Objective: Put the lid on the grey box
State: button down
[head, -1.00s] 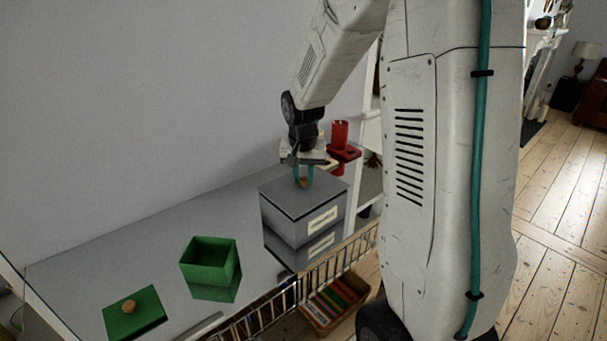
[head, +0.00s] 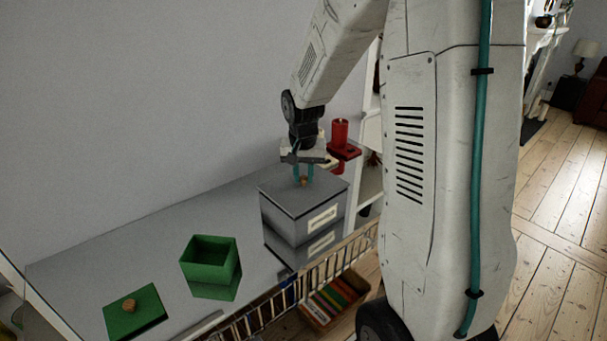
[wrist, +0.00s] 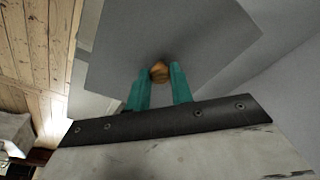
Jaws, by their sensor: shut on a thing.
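The grey box (head: 288,225) stands on the shiny grey tabletop, with a pale label on its front. Its grey lid (head: 284,193) lies over the box top, and no clear gap shows between them in the head view. My gripper (head: 303,178) is above the lid, its teal fingers shut on the lid's small wooden knob. In the wrist view the lid (wrist: 190,35) fills much of the picture, and the knob (wrist: 159,72) sits between the fingertips of my gripper (wrist: 160,82). The lid's far edges are partly hidden in the head view.
An open green box (head: 208,262) and a green lid with a wooden knob (head: 134,314) are on the tabletop (head: 165,235) to the left. A red candle on a red holder (head: 340,140) stands behind the grey box. A wall runs along the back.

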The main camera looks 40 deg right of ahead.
jog(key=shift+f, duration=0.35)
dwell(0.6)
jog(key=c, duration=0.7)
grip_release()
jog(key=shift+o, duration=0.2)
jog(key=shift+r, duration=0.15)
jog(key=shift+r, duration=3.35)
jog(key=shift+s+a+f, duration=0.1)
jog(key=shift+s, duration=0.2)
jog(key=shift+n+g+y, duration=0.3)
jog(key=shift+n+g, duration=0.5)
jog(key=shift+n, duration=0.1)
jog(key=s, duration=0.1)
jog(key=s+a, duration=0.1)
jog(key=s, duration=0.1)
jog(key=s+a, duration=0.1)
jog(key=shift+s+a+f, duration=0.1)
jog(key=shift+s+a, duration=0.05)
jog(key=shift+s, duration=0.2)
jog(key=s+a+r+n, duration=0.3)
jog(key=s+a, duration=0.4)
jog(key=s, duration=0.4)
jog(key=s+a+r+n+t, duration=0.1)
jog(key=s+a+r+n, duration=0.2)
jog(key=s, duration=0.7)
jog(key=a+r, duration=0.2)
jog(key=a, duration=0.2)
jog(key=shift+s+t+y, duration=0.3)
jog(key=shift+s, duration=0.05)
